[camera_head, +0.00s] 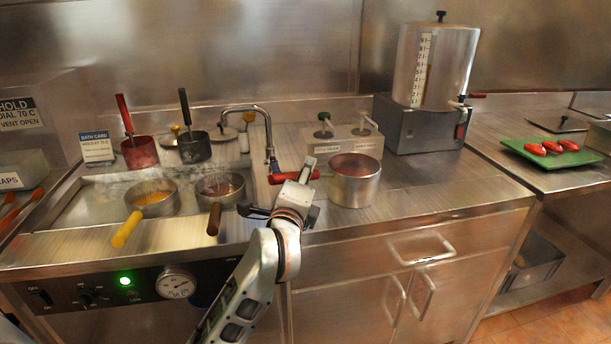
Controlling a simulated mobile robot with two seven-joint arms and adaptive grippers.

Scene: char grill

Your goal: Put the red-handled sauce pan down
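The red-handled sauce pan (354,190) is a steel pot with reddish-brown contents, at the middle of the steel counter, upright. Its red handle (280,179) points left. My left gripper (305,174) is at the handle, with a finger across it and handle showing on both sides; it appears shut on it. The far finger is partly hidden. The pan's base is at or just above the counter; I cannot tell if it touches. My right gripper is not in view.
Left of the pan, a bath well (92,203) holds pans with yellow (126,229) and brown (214,219) handles. A faucet (270,140) and a two-pump box (345,140) stand behind. A dispenser (435,70) stands back right. Counter right of the pan (440,190) is clear.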

